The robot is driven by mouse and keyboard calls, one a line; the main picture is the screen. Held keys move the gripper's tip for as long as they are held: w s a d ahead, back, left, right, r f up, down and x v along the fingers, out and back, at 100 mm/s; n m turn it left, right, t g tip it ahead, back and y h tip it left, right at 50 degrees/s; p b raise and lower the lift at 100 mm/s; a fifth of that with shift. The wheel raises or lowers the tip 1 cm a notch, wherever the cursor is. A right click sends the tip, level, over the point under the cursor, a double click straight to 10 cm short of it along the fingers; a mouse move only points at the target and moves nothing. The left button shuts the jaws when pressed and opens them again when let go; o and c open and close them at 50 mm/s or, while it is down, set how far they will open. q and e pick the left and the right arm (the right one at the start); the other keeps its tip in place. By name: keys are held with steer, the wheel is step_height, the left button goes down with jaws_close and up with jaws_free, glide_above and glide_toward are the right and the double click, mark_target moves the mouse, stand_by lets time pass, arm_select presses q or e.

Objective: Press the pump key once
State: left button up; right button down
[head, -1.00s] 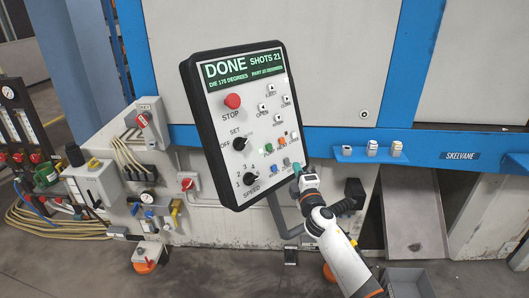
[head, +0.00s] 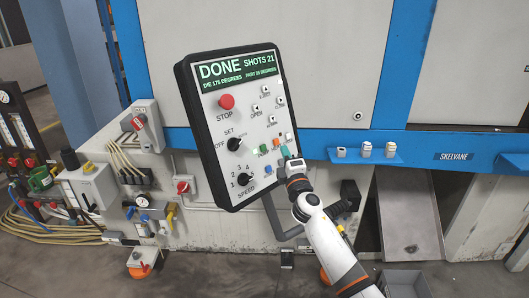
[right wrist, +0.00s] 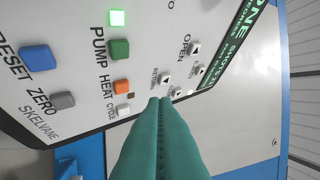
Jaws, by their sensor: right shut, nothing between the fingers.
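The control panel (head: 236,197) is tilted, with a screen reading DONE (head: 220,69). The green pump key (head: 264,149) is in its lower right part. In the right wrist view the pump key (right wrist: 119,49) stands clear beside its PUMP label, with a lit green lamp (right wrist: 117,17) past it. My right gripper (head: 285,152) is shut and empty, to the right of the pump key. In the right wrist view its green fingertips (right wrist: 160,101) are near the cycle key (right wrist: 124,111), apart from the pump key. Whether they touch the panel I cannot tell. My left gripper is out of view.
Close to the pump key are the orange heat key (right wrist: 121,86), blue reset key (right wrist: 38,57) and grey zero key (right wrist: 63,101). A red stop button (head: 227,102) and two black knobs (head: 235,144) are on the panel. A blue shelf (head: 350,158) stands to the right.

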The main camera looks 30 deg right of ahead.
mark_target(263, 148)
steer(key=shift+w+a+f+b, duration=0.25)
steer(key=shift+w+f+b, duration=0.15)
steer(key=shift+w+b, duration=0.4)
steer(key=shift+w+a+f+b, duration=0.2)
steer(key=shift+w+f+b, duration=0.25)
steer(key=shift+w, duration=0.65)
steer(key=shift+w+a+f+b, duration=0.3)
steer(key=shift+w+b, duration=0.45)
steer(key=shift+w, duration=0.2)
steer(key=shift+w+f+b, duration=0.1)
steer(key=shift+w+b, duration=0.25)
steer(key=shift+b, duration=0.1)
